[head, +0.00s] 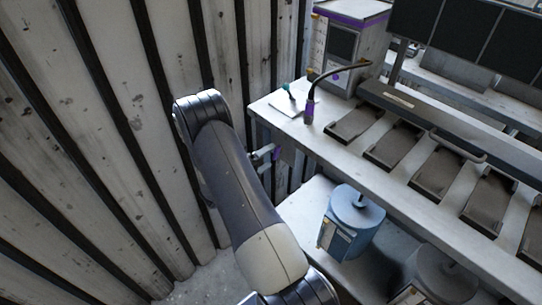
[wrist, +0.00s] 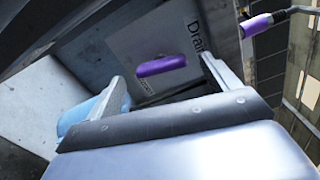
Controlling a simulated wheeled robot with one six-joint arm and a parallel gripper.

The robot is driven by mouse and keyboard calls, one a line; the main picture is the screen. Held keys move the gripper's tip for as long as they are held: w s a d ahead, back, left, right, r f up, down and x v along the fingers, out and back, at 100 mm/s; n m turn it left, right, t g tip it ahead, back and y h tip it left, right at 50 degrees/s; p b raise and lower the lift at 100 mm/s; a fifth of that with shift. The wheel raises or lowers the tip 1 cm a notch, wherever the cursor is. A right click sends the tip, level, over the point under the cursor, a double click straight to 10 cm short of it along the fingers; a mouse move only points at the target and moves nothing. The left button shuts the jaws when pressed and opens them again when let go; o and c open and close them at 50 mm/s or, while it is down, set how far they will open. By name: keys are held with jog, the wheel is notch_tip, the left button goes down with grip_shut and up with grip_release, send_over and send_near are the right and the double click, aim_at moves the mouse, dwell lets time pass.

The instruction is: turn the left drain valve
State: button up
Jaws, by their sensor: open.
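A purple drain valve handle (wrist: 161,65) sits on a grey panel (wrist: 120,45) in the wrist view, beside printed text that starts "Drain". In the wrist view my gripper (wrist: 163,73) is open, with one finger on each side of the handle's line and nothing held. The handle appears beyond the fingertips; I cannot tell how large the gap is. In the head view my gripper (head: 263,154) is partly hidden behind my arm, at the bench's left end, with a bit of the purple handle (head: 277,154) next to it.
A white bench (head: 330,150) carries several dark trays and a black gooseneck with a purple base (head: 309,112). A blue canister (head: 352,222) stands on the lower shelf; it also shows in the wrist view (wrist: 82,116). A ribbed wall (head: 110,130) is close on the left.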

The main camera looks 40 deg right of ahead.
jog(key=a, duration=0.8)
jog(key=shift+s+b, duration=0.3)
jog(key=d, duration=1)
jog(key=shift+w+d+p, duration=0.35)
jog(key=shift+w+p, duration=0.05)
jog(key=shift+p, duration=0.05)
jog(key=shift+a, duration=0.1)
